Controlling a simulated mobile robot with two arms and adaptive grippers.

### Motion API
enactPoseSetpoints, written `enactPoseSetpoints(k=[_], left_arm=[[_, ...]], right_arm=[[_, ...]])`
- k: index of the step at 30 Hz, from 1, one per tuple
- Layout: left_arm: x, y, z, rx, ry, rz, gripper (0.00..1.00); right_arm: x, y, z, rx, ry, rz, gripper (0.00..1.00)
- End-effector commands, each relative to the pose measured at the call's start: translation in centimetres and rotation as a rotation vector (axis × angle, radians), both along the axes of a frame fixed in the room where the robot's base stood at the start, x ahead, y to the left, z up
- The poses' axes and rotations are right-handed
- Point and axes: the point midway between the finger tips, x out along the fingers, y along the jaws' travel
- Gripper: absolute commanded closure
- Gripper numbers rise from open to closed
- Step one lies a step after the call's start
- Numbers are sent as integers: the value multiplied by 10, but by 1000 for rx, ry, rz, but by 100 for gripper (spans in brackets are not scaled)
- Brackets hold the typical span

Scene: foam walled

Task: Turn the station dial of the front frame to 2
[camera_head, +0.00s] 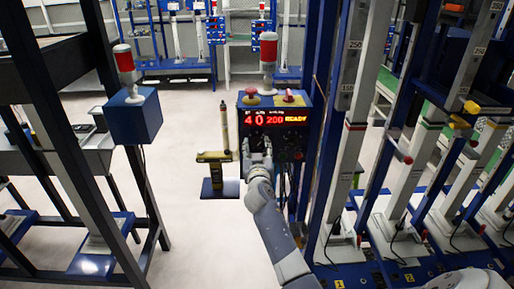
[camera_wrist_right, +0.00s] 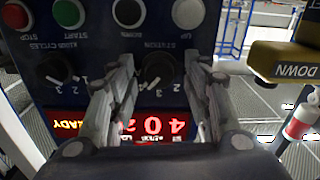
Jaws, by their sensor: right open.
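The front frame's control box (camera_head: 312,112) is dark blue, with a red display (camera_head: 275,117) reading "40 200 READY". In the right wrist view the panel is upside down, and the black station dial (camera_wrist_right: 158,70) shows near the middle, with white numbers around it, 2 and 3 among them. I cannot tell exactly which number its pointer marks. My right gripper (camera_wrist_right: 160,78) is open, its fingers on either side of the dial. I cannot tell whether they touch it. In the head view the right gripper (camera_head: 258,152) hides the dial. My left gripper is out of view.
A second dial (camera_wrist_right: 57,70) labelled cycles sits beside the station dial. Red, green, black and white buttons line the panel. A yellow-and-black bracket (camera_head: 213,157) stands left of the box. Blue-and-grey test columns (camera_head: 345,150) crowd the right.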

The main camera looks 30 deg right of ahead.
Motion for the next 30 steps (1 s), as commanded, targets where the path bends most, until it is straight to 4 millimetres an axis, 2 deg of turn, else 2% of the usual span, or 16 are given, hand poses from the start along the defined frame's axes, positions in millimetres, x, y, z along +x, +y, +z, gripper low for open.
enactPoseSetpoints(k=[5, 9, 11, 22, 30], left_arm=[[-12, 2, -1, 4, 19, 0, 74], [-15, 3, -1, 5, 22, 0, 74], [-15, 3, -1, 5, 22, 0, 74], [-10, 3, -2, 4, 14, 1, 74], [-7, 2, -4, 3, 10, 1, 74]], right_arm=[[0, 0, 0, 0, 0, 0, 55], [0, 0, 0, 0, 0, 0, 87], [0, 0, 0, 0, 0, 0, 99], [0, 0, 0, -27, 18, 0, 99], [0, 0, -1, -158, 98, -1, 99]])
